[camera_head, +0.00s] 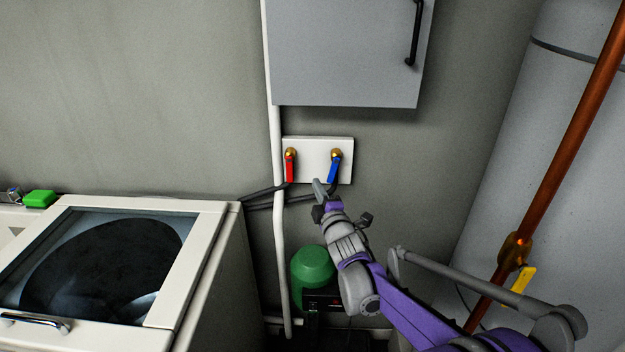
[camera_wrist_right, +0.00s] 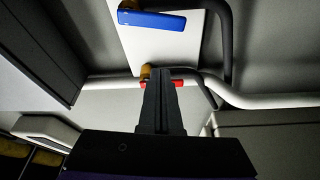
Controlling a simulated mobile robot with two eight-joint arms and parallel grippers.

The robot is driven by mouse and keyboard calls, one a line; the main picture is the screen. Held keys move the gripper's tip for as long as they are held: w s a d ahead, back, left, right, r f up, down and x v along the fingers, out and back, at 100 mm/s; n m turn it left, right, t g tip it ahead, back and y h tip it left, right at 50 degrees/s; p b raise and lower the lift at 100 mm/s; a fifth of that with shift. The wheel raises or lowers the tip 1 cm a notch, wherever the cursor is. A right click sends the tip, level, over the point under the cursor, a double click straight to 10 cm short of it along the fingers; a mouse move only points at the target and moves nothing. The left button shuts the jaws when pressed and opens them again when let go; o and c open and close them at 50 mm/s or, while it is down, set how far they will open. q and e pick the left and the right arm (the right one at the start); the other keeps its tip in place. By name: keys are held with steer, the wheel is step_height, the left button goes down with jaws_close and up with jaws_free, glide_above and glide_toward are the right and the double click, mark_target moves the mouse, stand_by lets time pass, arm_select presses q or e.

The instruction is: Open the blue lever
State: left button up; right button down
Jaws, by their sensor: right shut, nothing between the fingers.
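The blue lever (camera_head: 334,168) hangs from a brass valve on the right side of a white wall plate (camera_head: 313,147). It is slightly tilted in the head view. A red lever (camera_head: 290,168) hangs on the plate's left side. My right gripper (camera_head: 319,188) is shut and empty, just below the plate and between the two levers, lower left of the blue one. In the right wrist view the blue lever (camera_wrist_right: 152,20) shows at the top, apart from the fingers (camera_wrist_right: 161,75). The fingers partly hide the red lever (camera_wrist_right: 178,83) there. My left gripper is out of view.
A grey cabinet (camera_head: 345,50) hangs above the plate. A white pipe (camera_head: 278,230) and dark hoses (camera_head: 262,195) run beside and below it. A white washer (camera_head: 215,262) stands left, a green container (camera_head: 313,264) below, and a copper pipe (camera_head: 560,160) with a yellow lever right.

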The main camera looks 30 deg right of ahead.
steer(key=v, duration=0.5)
steer(key=shift+d, duration=0.1)
stand_by(0.4)
